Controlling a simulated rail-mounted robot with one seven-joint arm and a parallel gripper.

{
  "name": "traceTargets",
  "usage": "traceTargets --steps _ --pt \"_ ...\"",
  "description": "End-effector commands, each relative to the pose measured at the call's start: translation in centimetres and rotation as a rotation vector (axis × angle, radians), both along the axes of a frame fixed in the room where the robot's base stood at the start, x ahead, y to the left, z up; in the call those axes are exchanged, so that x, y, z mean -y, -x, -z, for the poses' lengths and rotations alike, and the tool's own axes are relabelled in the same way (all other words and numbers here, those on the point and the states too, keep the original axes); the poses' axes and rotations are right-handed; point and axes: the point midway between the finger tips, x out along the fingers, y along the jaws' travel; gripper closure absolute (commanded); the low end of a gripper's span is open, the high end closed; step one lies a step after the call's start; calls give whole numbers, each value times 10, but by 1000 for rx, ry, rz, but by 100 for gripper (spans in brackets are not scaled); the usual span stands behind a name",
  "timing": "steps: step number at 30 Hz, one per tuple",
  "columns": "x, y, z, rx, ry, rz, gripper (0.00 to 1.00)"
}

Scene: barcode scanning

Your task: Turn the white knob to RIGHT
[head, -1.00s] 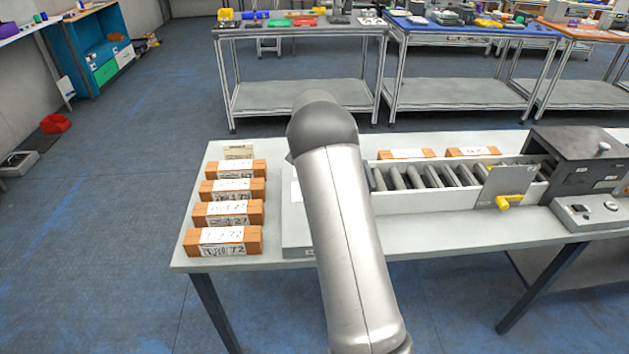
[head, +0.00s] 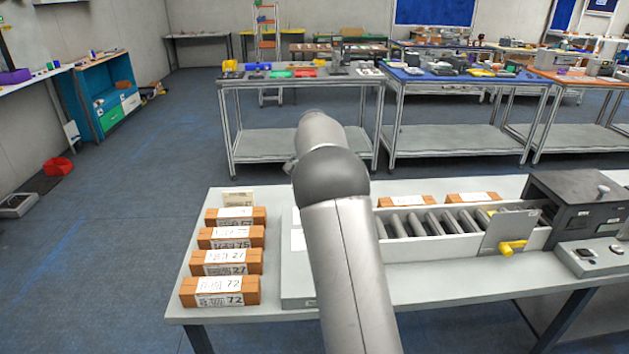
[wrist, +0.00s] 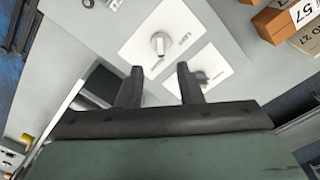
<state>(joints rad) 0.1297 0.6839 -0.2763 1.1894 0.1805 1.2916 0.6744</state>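In the wrist view, a light knob (wrist: 158,43) stands on a white plate on the grey panel, ahead of my gripper (wrist: 160,76). A second, greyer knob (wrist: 200,78) sits on a neighbouring white plate, close to my right finger and partly shaded. The lighter one looks like the white knob. Small lettering beside it is too blurred to read. My gripper is open, with its two fingers apart and nothing seen between them but panel. In the head view my arm hides the gripper and the knobs; only edges of the white plates (head: 297,240) show.
Several labelled orange-brown boxes (head: 220,291) line the left side of the table (head: 186,318). A roller conveyor (head: 430,222) with a yellow-handled gate (head: 510,232) leads right to a dark machine (head: 580,203). In the wrist view, boxes (wrist: 285,20) lie at the top right.

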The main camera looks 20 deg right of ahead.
Motion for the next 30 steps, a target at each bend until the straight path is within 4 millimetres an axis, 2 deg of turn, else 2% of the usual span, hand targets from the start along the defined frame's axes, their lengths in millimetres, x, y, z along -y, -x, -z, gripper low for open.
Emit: traceTargets --steps 3,10,15,30 --pt "0 -1 -27 4 1 0 67" --pt "0 0 -58 0 0 0 67" --pt "0 0 -64 -1 0 1 67" --pt "-2 3 -66 1 -3 -9 67"
